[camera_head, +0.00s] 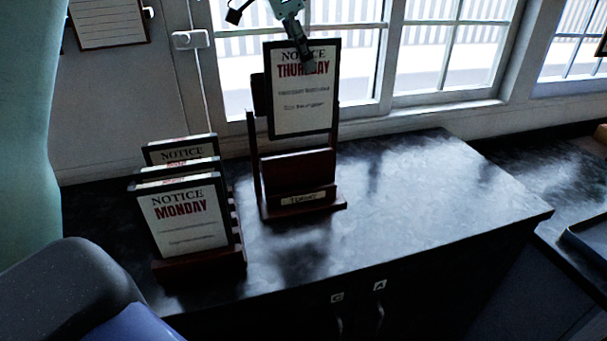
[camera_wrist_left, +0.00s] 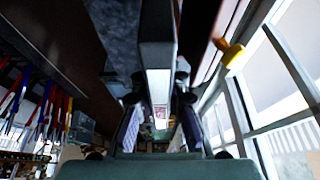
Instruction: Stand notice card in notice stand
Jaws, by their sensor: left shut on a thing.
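The notice card (camera_head: 303,112) reads "NOTICE THURSDAY" and has a dark frame. My left gripper (camera_head: 305,60) comes down from above in the head view and is shut on the card's top edge. The card hangs nearly upright, its lower edge above the front panel of the dark wooden notice stand (camera_head: 298,172). The stand has a "TODAY" plate on its base and uprights beside the card. Whether the card touches the stand cannot be told. In the left wrist view the card (camera_wrist_left: 157,50) shows nearly edge-on between the fingers (camera_wrist_left: 158,105). My right gripper is not in view.
A wooden rack (camera_head: 205,262) holding several notice cards, the front one reading "MONDAY" (camera_head: 183,222), stands left of the stand. The dark counter (camera_head: 420,190) is clear to the right. A window (camera_head: 450,50) is close behind. A tray (camera_head: 590,235) lies at far right.

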